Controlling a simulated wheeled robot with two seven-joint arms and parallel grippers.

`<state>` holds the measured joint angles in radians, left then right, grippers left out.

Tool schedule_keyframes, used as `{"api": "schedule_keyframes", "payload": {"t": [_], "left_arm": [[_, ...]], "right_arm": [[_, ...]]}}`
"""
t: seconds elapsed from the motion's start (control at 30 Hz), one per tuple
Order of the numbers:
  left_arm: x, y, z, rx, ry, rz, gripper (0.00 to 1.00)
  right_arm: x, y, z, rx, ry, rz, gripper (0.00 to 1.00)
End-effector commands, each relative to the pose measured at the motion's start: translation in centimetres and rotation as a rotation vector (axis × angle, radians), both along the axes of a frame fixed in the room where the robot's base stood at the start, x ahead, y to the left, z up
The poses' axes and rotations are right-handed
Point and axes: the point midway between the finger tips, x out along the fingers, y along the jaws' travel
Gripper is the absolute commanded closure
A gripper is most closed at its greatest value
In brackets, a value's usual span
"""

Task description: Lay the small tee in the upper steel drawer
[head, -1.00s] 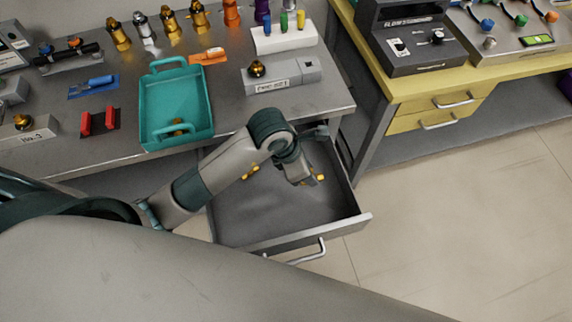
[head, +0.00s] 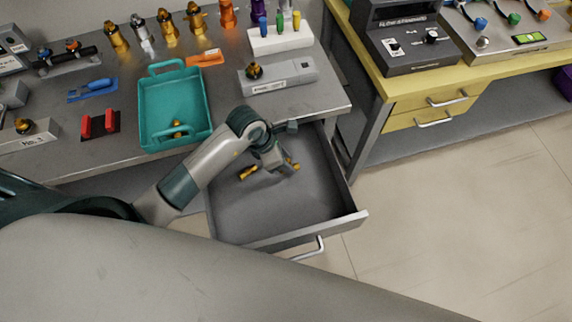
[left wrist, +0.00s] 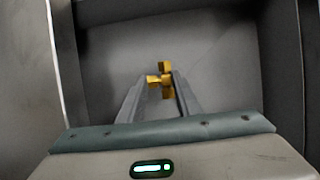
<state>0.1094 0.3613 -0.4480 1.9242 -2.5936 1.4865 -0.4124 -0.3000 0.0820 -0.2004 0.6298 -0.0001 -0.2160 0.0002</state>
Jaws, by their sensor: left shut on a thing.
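The small tee (left wrist: 166,70), a brass-yellow fitting, sits between the fingertips of my left gripper (left wrist: 160,84) in the left wrist view. In the head view my left gripper (head: 286,168) is shut on the tee (head: 295,166), inside the outline of the open upper steel drawer (head: 262,208). The fingers partly hide the tee there. I cannot tell whether it touches the drawer floor. My right gripper is not in view.
The steel bench (head: 225,110) stands above the drawer. On it are a teal tray (head: 147,108) with a brass piece (head: 177,127), a grey labelled block (head: 290,76) and several upright fittings. The drawer's front and right part are bare. A yellow bench (head: 400,90) stands at right.

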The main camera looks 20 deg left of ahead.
Motion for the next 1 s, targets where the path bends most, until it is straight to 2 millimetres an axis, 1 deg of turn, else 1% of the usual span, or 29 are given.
{"api": "schedule_keyframes", "payload": {"t": [0.03,0.2,0.27,0.67,0.7,0.77,1.0], "left_arm": [[-0.1,0.0,-0.4,-0.001,0.002,0.002,0.96],[-0.1,-0.1,-2.5,-0.002,0.003,0.002,0.96],[0.0,0.0,-2.9,-0.001,0.001,0.001,0.96],[0.0,0.0,-3.5,0.001,-0.001,0.000,0.96],[0.0,0.0,-3.4,0.000,0.000,0.000,0.64],[0.0,0.0,-3.4,0.000,0.000,0.000,0.50],[-0.1,0.0,-3.4,0.000,0.000,0.000,0.50]], "right_arm": [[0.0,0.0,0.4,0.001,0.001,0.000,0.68],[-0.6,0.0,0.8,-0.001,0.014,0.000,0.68],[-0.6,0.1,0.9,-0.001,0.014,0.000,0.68],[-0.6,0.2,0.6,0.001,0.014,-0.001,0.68],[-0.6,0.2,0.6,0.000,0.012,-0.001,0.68],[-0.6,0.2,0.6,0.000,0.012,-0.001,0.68],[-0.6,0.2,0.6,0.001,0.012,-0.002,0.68]]}}
